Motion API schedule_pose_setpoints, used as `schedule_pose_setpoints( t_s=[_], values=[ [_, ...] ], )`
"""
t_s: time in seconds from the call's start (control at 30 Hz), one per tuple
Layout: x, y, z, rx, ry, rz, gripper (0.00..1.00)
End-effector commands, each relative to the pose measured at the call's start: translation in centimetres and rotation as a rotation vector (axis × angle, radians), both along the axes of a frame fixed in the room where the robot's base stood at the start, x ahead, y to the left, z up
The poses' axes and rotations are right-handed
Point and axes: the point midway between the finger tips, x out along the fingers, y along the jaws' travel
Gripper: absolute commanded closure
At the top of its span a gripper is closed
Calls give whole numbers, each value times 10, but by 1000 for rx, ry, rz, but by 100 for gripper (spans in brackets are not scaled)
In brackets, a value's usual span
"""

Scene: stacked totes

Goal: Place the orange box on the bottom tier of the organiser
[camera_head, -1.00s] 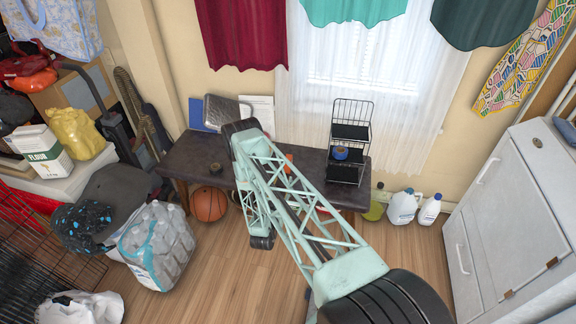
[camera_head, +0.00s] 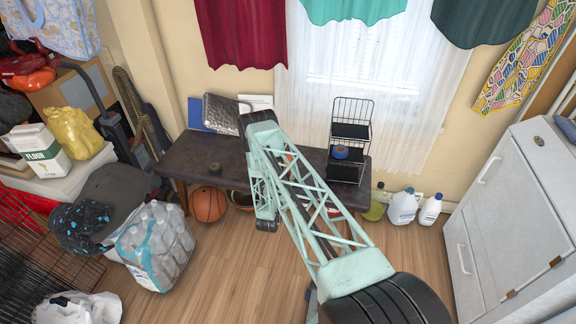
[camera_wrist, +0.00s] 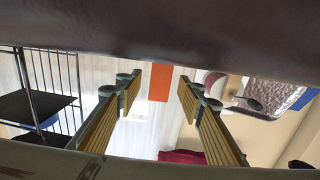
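The orange box (camera_wrist: 160,82) shows in the wrist view as an upright orange block at the table edge. In the head view only a sliver of the orange box (camera_head: 289,157) shows through my arm's lattice. My gripper (camera_wrist: 159,93) is open. Its two fingers stand apart, one on each side of the box in the picture, with gaps between them and the box. The black wire organiser (camera_head: 333,118) stands at the right end of the table, with a blue roll (camera_head: 341,152) on it. The organiser (camera_wrist: 77,85) is also at the left of the wrist view, partly cut off.
The dark table (camera_head: 185,157) stands under the window. A small dark roll (camera_head: 214,168) lies on its left part. A metallic case (camera_head: 221,113) and a blue folder (camera_head: 198,115) stand at its back left. My arm covers the table's middle. White curtains hang behind.

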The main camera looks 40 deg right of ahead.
Motion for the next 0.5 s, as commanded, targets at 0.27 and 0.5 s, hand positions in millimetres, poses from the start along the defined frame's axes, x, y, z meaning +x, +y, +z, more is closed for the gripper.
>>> schedule_pose_setpoints(
  t_s=[0.27,0.5],
  values=[
    [1,0,0,0,0,1,65],
    [4,-5,0,-1,-1,0,65]
  ],
)
